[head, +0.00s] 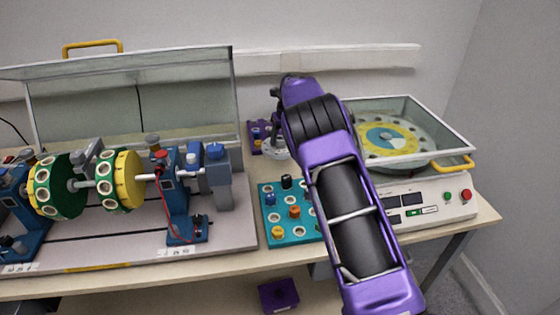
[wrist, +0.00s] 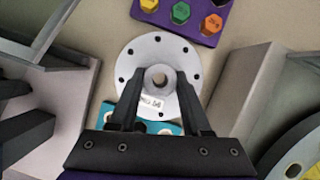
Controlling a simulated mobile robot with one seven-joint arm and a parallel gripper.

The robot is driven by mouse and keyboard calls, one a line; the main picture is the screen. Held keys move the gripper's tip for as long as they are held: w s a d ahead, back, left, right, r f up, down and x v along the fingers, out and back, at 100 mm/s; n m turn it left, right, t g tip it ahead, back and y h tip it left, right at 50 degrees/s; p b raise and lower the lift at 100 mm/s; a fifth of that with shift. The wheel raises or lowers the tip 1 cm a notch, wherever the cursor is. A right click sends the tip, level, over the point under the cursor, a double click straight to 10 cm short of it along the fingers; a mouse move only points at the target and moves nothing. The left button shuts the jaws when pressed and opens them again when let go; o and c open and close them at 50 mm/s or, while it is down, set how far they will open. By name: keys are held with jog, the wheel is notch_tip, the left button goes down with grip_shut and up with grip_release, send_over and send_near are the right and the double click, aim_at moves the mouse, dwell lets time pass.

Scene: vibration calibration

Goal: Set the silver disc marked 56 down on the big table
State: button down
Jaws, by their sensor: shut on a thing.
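The silver disc (wrist: 137,60) has a ring of small holes, a raised hub with a central bore and a small white label that seems to read 56. My gripper (wrist: 158,88) is shut on the disc's hub, one finger on each side. In the head view the disc (head: 274,153) shows only partly, behind my purple arm, low over the back of the big table (head: 400,234). I cannot tell whether its underside touches the tabletop. My gripper's fingers are mostly hidden in the head view.
A purple tray (wrist: 219,33) with coloured hex pieces lies close to the disc. A teal tray (head: 268,239) with coloured pieces is in front. The rotor rig (head: 115,257) stands left, the glass-lidded machine (head: 455,206) right. Bare tabletop shows between them.

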notch_tip(320, 180, down, 8)
jog(key=shift+f, duration=0.15)
dwell(0.3)
jog(key=shift+f, duration=0.15)
jog(key=shift+c, duration=1.8)
grip_release()
jog(key=shift+s, duration=0.1)
jog(key=v, duration=1.2)
